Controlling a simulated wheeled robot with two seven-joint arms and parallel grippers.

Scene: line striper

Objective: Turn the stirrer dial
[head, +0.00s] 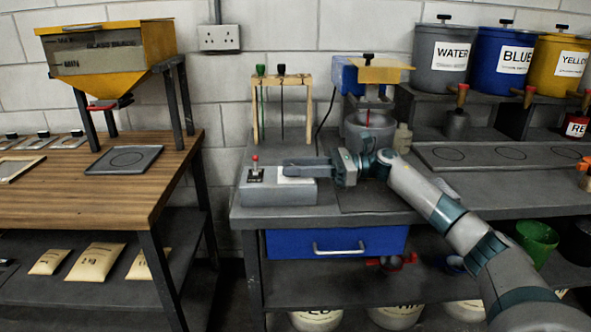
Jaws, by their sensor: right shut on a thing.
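A grey control box (265,193) stands at the left end of the grey workbench. A red-knobbed lever (255,163) and a white plate (296,180) are on its top. My right gripper (288,168) reaches in from the right, low over the white plate. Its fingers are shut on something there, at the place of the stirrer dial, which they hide. The dial's setting cannot be read. The stirrer (349,78), blue with a yellow top, stands behind with a grey pot (358,128) below it. My left gripper is not in view.
A wooden rack (308,100) with hanging tools stands behind the box. Labelled buckets, including a WATER bucket (440,55), stand on a shelf at right. A blue drawer (290,243) is under the bench. A wooden table (60,190) with a yellow hopper (120,50) is at left.

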